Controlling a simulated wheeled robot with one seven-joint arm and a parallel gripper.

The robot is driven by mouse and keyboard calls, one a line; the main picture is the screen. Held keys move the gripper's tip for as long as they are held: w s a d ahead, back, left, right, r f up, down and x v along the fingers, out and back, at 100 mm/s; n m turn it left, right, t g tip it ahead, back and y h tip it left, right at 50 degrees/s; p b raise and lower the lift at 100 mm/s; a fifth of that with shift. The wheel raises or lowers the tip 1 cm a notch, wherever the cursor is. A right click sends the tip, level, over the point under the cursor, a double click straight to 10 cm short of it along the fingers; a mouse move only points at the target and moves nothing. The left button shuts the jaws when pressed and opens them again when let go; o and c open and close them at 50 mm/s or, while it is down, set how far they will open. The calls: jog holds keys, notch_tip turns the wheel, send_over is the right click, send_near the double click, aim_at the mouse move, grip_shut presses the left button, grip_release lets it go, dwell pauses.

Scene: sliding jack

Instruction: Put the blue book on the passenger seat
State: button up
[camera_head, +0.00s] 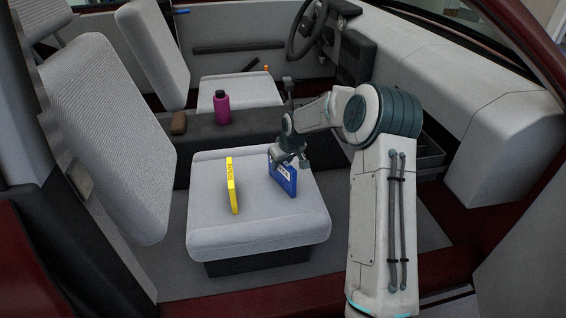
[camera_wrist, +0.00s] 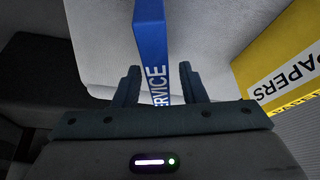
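The blue book (camera_head: 285,180) stands upright on the passenger seat cushion (camera_head: 260,218), near the cushion's right side in the head view. My gripper (camera_head: 290,162) is at the book's top edge. In the wrist view my gripper (camera_wrist: 162,85) has its two fingers apart, with the blue book (camera_wrist: 151,45) between them. The book's spine lettering, partly hidden, reads "ERVICE". A light gap shows between the book and the right finger, and the book looks close to the left finger. The book's lower part is partly hidden in the wrist view.
A yellow book (camera_head: 232,186) stands upright on the same cushion, left of the blue one; it also shows in the wrist view (camera_wrist: 285,60). A magenta bottle (camera_head: 221,107) and a brown object (camera_head: 178,123) are on the centre console. The seat backrest (camera_head: 110,130) rises at the left.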

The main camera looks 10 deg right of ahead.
jog(key=shift+r, duration=0.25)
jog(key=p+v, duration=0.2)
jog(key=v, duration=0.8)
jog(key=shift+s+r+p, duration=0.15)
jog(key=shift+r+p, duration=0.1)
jog(key=shift+p, duration=0.05)
jog(key=s+r+m+g+h, duration=0.1)
jog(key=s+r+m, duration=0.1)
jog(key=s, duration=1.6)
jog(key=s+a+r+m+g, duration=0.1)
jog(key=s+r, duration=0.3)
jog(key=s, duration=1.5)
jog(key=shift+m+g+h, duration=0.3)
jog(key=shift+m+h, duration=0.1)
jog(key=shift+m, duration=0.3)
jog(key=shift+w+a, duration=0.1)
